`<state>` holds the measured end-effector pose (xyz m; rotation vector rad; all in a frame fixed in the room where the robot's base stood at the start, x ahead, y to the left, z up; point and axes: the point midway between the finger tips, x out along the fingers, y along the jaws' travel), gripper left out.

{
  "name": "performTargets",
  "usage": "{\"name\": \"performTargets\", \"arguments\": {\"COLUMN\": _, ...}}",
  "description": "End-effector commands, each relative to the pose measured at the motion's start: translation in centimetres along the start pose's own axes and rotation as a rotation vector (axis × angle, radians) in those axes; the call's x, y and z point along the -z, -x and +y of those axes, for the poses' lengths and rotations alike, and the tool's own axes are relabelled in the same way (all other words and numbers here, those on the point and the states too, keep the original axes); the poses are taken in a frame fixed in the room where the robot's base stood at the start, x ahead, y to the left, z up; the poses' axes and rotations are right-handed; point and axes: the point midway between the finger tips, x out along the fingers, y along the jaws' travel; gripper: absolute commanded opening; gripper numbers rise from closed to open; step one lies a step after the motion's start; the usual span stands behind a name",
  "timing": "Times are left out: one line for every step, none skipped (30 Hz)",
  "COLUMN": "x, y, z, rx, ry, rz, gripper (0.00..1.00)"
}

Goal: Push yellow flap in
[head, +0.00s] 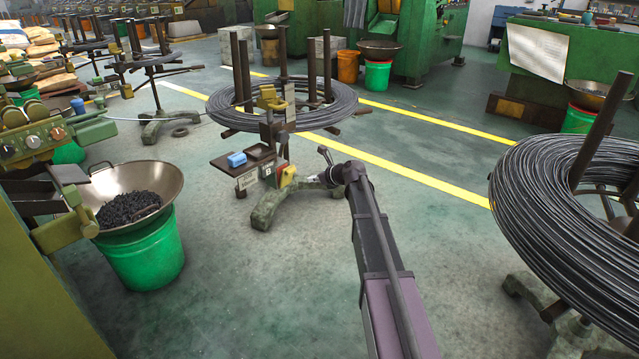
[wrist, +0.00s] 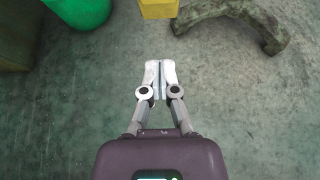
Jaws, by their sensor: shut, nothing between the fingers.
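The yellow flap (head: 288,175) sticks out from a small dark stand below the middle wire coil in the head view. It sits beside a label marked B. A yellow block that looks like the flap shows at the top edge of the wrist view (wrist: 158,9), cut off by the frame. My gripper (wrist: 160,66) is shut and empty, with its fingertips together just short of the yellow block and apart from it in the picture. In the head view my gripper (head: 308,177) is small, just right of the flap, and partly hidden by my arm.
A blue block (head: 236,160) sits on the stand's shelf. The coil (head: 283,105) rests above on a reel with a curved foot (head: 268,207). A green bucket (head: 145,250) with a bowl stands left, another coil (head: 560,200) right. Open floor lies in front.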

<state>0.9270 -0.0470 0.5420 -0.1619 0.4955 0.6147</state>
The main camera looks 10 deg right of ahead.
Motion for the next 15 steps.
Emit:
{"name": "performTargets", "arguments": {"x": 0.2, "y": -1.2, "z": -0.1, "rx": -0.001, "ry": 0.001, "rz": 0.0, "gripper": 0.0}}
{"name": "performTargets", "arguments": {"x": 0.2, "y": -1.6, "z": -0.1, "rx": -0.002, "ry": 0.001, "rz": 0.0, "gripper": 0.0}}
{"name": "performTargets", "arguments": {"x": 0.2, "y": -2.2, "z": 0.0, "rx": -0.002, "ry": 0.0, "rz": 0.0, "gripper": 0.0}}
{"name": "performTargets", "arguments": {"x": 0.2, "y": -2.6, "z": -0.1, "rx": -0.002, "ry": 0.0, "rz": 0.0, "gripper": 0.0}}
{"name": "performTargets", "arguments": {"x": 0.2, "y": -2.9, "z": -0.1, "rx": -0.002, "ry": 0.0, "rz": 0.0, "gripper": 0.0}}
{"name": "performTargets", "arguments": {"x": 0.2, "y": -3.4, "z": -0.1, "rx": -0.002, "ry": 0.0, "rz": 0.0, "gripper": 0.0}}
{"name": "performTargets", "arguments": {"x": 0.2, "y": -3.8, "z": -0.1, "rx": -0.002, "ry": 0.0, "rz": 0.0, "gripper": 0.0}}
{"name": "performTargets", "arguments": {"x": 0.2, "y": -4.2, "z": -0.1, "rx": -0.002, "ry": 0.0, "rz": 0.0, "gripper": 0.0}}
{"name": "performTargets", "arguments": {"x": -0.2, "y": -4.6, "z": -0.1, "rx": -0.001, "ry": 0.0, "rz": -0.001, "gripper": 0.0}}
{"name": "performTargets", "arguments": {"x": -0.8, "y": -4.7, "z": -0.1, "rx": -0.002, "ry": 0.0, "rz": -0.001, "gripper": 0.0}}
{"name": "performTargets", "arguments": {"x": -1.1, "y": -4.9, "z": -0.1, "rx": -0.002, "ry": 0.0, "rz": -0.001, "gripper": 0.0}}
{"name": "performTargets", "arguments": {"x": -1.4, "y": -5.2, "z": 0.0, "rx": -0.002, "ry": 0.0, "rz": -0.001, "gripper": 0.0}}
{"name": "performTargets", "arguments": {"x": -1.6, "y": -5.4, "z": 0.0, "rx": -0.002, "ry": 0.0, "rz": 0.0, "gripper": 0.0}}
{"name": "performTargets", "arguments": {"x": -1.8, "y": -5.6, "z": 0.0, "rx": -0.002, "ry": 0.0, "rz": 0.0, "gripper": 0.0}}
{"name": "performTargets", "arguments": {"x": -2.0, "y": -5.9, "z": -0.1, "rx": -0.001, "ry": 0.0, "rz": 0.0, "gripper": 0.0}}
